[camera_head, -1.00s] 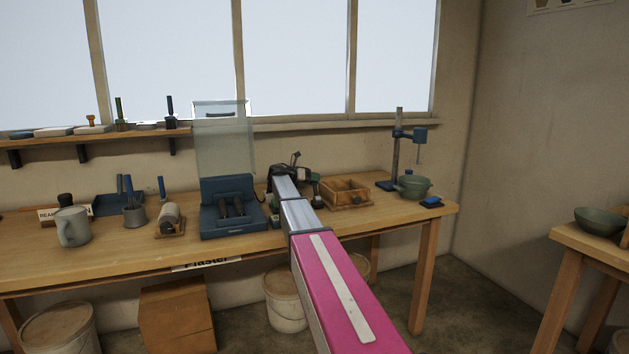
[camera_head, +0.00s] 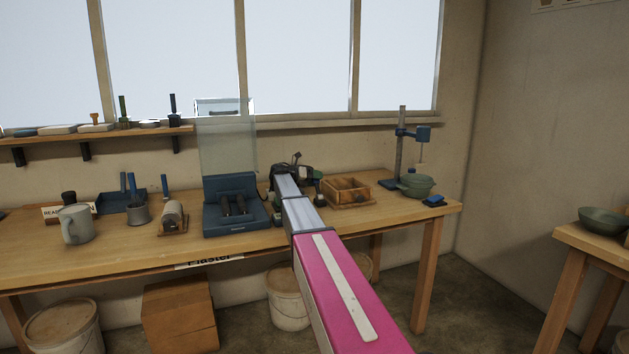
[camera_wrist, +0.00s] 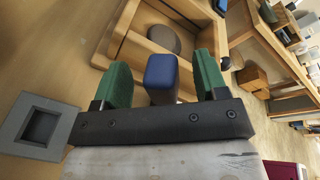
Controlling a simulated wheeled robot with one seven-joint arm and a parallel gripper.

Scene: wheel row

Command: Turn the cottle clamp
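The cottle, a light wooden box frame, stands on the bench in the head view (camera_head: 335,197) and at the top of the wrist view (camera_wrist: 130,52). A round grey-brown form lies inside it. A blue block-shaped handle (camera_wrist: 161,78), seemingly the clamp's, stands beside the near box wall in the wrist view. My gripper (camera_wrist: 162,66) is open, with one green finger on each side of the handle and a visible gap on both sides. In the head view, my arm and gripper hide the handle.
A grey square holder (camera_wrist: 42,128) lies left of my gripper in the wrist view. On the bench, a blue press-like case with a clear raised guard (camera_head: 236,228) stands left of my arm. A green bowl (camera_head: 416,187) and a drill-like stand (camera_head: 401,150) are to the right.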

